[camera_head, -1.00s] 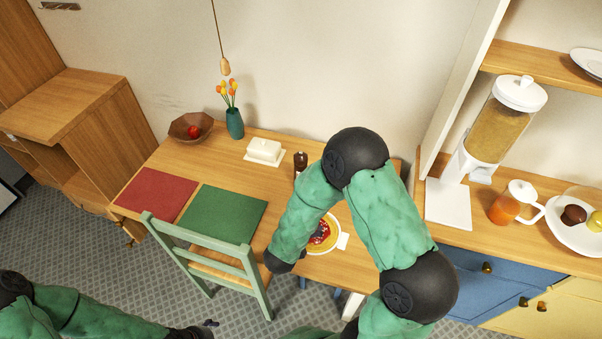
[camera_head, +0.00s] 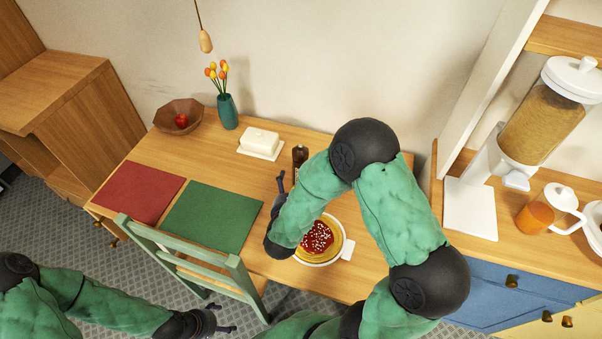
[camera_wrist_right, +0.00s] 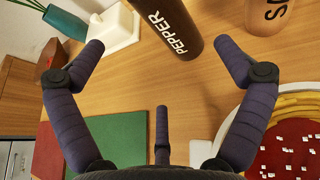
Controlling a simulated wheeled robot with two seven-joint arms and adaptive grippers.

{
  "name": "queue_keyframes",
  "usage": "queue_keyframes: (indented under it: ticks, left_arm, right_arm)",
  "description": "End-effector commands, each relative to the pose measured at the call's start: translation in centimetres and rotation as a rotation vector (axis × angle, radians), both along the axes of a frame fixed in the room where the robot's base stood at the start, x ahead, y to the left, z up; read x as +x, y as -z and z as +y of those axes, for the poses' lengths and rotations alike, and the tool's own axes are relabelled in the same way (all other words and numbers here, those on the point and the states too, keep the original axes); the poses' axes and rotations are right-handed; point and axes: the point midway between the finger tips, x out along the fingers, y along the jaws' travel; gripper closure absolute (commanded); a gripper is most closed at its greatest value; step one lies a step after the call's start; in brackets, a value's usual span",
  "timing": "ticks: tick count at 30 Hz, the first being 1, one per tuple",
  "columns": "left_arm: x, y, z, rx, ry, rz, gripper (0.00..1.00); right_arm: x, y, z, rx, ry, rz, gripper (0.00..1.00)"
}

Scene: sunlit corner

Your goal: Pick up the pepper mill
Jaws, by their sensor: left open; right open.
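The pepper mill (camera_head: 299,157) is a dark brown upright cylinder on the wooden table, partly beside my right arm in the head view. The right wrist view shows the mill (camera_wrist_right: 170,28) with white PEPPER lettering, its top part cut off by the frame edge. My right gripper (camera_wrist_right: 158,45) is open, and the mill stands just beyond its spread fingers, with nothing held. In the head view my right gripper (camera_head: 281,188) is partly hidden by its wrist, just left of the mill. My left gripper (camera_head: 222,322) is open and empty, low beside the chair.
A plate with a red-topped food (camera_head: 318,238) lies close to my right forearm. A white butter dish (camera_head: 261,143), a teal vase (camera_head: 228,112) and a brown bowl (camera_head: 178,116) stand further back. A second lettered container (camera_wrist_right: 268,14) stands right of the mill. A green chair (camera_head: 190,260) is at the front.

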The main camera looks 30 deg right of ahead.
Motion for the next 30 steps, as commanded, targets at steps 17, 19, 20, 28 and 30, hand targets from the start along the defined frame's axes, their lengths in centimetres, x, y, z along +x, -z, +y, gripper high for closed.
queue_keyframes:
  ticks: [17,19,20,28,30]
  left_arm:
    - [0.0,2.8,0.0,0.000,0.000,0.000,0.22]
    - [0.0,2.8,0.0,0.000,0.000,0.000,0.22]
    - [0.0,2.8,0.0,0.000,0.000,0.000,0.22]
    - [0.0,3.9,0.0,0.000,0.000,0.000,0.22]
    - [0.0,4.3,0.0,0.000,0.000,0.000,0.22]
  right_arm:
    - [3.8,3.4,-2.9,0.001,0.002,0.001,0.00]
    - [4.1,3.5,-3.1,0.001,0.000,0.000,0.00]
    - [4.2,3.5,-3.2,0.001,0.000,0.000,0.00]
    - [5.6,4.5,-4.9,0.000,0.003,0.001,0.00]
    - [6.3,4.9,-5.6,0.000,0.004,0.000,0.00]
